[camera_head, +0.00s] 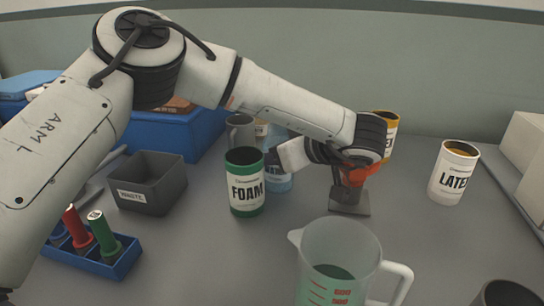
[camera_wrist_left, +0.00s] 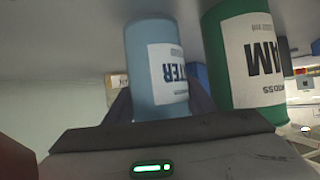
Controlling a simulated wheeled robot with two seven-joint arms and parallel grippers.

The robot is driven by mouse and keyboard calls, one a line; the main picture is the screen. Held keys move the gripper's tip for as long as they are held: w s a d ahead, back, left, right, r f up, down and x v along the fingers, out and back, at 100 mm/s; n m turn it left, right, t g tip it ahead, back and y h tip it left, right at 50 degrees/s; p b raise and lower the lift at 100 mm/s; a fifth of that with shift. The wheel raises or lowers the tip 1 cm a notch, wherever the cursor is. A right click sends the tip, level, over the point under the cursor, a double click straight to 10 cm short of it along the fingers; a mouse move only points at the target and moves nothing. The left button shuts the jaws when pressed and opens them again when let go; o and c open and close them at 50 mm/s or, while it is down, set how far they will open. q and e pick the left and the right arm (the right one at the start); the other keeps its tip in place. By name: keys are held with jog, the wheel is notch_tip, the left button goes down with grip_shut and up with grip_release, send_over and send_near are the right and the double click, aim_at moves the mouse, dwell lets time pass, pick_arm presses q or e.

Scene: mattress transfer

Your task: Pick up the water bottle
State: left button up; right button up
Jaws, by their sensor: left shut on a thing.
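The water bottle (camera_head: 279,181) is light blue with a white label. In the head view it stands behind the green FOAM can, which hides part of it. In the left wrist view the bottle (camera_wrist_left: 158,55) appears upside down between my two dark fingers, its label partly reading "TER". My left gripper (camera_wrist_left: 160,102) is shut on it. In the head view the left gripper (camera_head: 288,157) reaches in from the right of the bottle, its fingertips mostly hidden. I cannot tell whether the bottle touches the table. My right gripper is in neither view.
The FOAM can (camera_head: 246,188) is right beside the bottle. A measuring jug (camera_head: 335,245) stands in front, a grey WASTE bin (camera_head: 148,185) to the left, and a LATEX can (camera_head: 453,175) to the right. A dark grey base (camera_head: 349,202) sits below my wrist.

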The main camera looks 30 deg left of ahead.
pick_arm(q)
jog(key=shift+r, duration=0.25)
notch_tip(320, 180, up, 10)
jog(key=p, duration=0.1)
jog(key=shift+f, duration=0.25)
dwell(0.6)
